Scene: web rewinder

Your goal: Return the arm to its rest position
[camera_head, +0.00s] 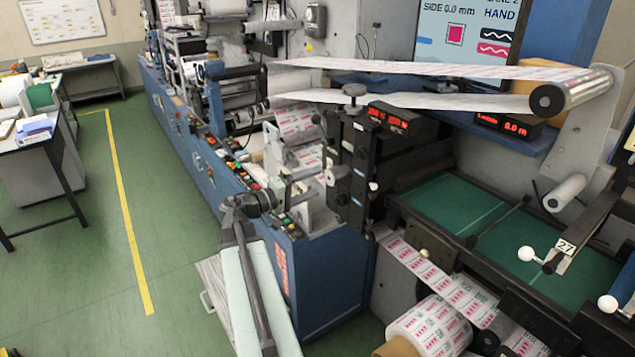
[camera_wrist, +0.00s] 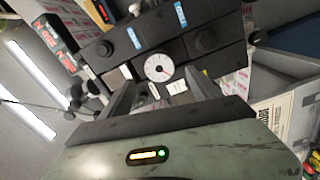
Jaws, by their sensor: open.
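My gripper (camera_wrist: 160,80) is open and empty. In the wrist view its two dark fingers reach up from a worn grey-green housing with a lit yellow and green indicator. A round white dial gauge (camera_wrist: 159,67) on a dark machine block (camera_wrist: 208,40) shows beyond and between the fingertips, with no visible contact. In the head view my pale arm rises from the bottom centre, and its dark end reaches toward the front of the blue machine. The fingers are too small there to read.
The blue rewinder (camera_head: 190,140) runs along the middle, with a dark slitting block (camera_head: 352,165) and printed web overhead. A printed roll (camera_head: 432,325) sits low at right. Open green floor (camera_head: 90,270) with a yellow line (camera_head: 128,215) lies left. A desk (camera_head: 40,130) stands at far left.

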